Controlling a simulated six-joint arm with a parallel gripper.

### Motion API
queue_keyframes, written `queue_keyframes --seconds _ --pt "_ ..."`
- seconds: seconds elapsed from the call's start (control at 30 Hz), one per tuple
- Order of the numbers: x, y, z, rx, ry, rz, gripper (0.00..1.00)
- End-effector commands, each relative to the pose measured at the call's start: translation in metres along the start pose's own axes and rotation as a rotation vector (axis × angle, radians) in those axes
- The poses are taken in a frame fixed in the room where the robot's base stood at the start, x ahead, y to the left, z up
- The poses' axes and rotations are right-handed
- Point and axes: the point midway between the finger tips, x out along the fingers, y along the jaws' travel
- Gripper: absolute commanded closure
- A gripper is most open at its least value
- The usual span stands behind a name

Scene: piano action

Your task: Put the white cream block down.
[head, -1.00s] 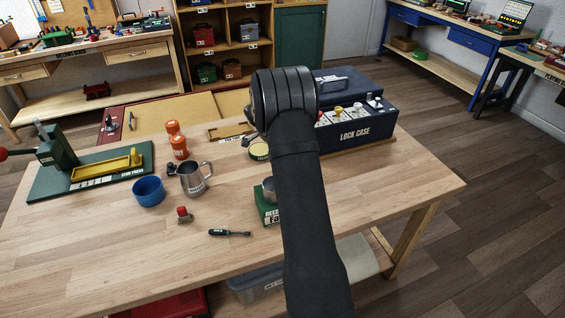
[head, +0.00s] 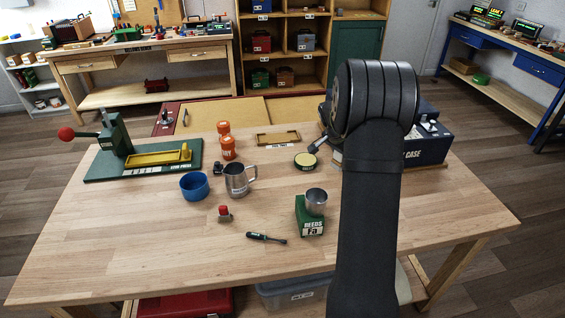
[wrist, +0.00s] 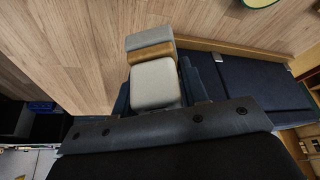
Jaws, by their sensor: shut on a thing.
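The white cream block (wrist: 154,84) shows in the wrist view, between the dark fingers of my gripper (wrist: 157,92), which is shut on it. A tan band (wrist: 151,56) and a grey piece (wrist: 148,40) lie just beyond the block; I cannot tell whether they are joined to it. Wooden tabletop shows behind them, but the gap between block and table is unclear. In the head view my own arm hides the gripper and the block.
The navy lock case (head: 432,150) stands at the table's right, partly behind my arm. Near it are a green reeds box (head: 311,226) with a metal cup (head: 316,198) and a round tin (head: 305,161). A steel mug (head: 236,181) and blue bowl (head: 194,187) stand further left. The front-left table is clear.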

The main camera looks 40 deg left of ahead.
Motion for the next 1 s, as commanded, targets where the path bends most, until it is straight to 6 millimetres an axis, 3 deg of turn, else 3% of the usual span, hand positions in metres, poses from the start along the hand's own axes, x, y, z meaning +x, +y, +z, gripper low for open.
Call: queue_keyframes --seconds 0.2,0.6,1.0 --pt "-0.003 -0.052 0.008 -0.306 0.000 -0.129 0.84" --pt "-0.013 -0.130 0.022 -0.791 -0.001 -0.330 0.84" --pt "-0.017 -0.170 0.036 -1.004 -0.002 -0.415 0.84"
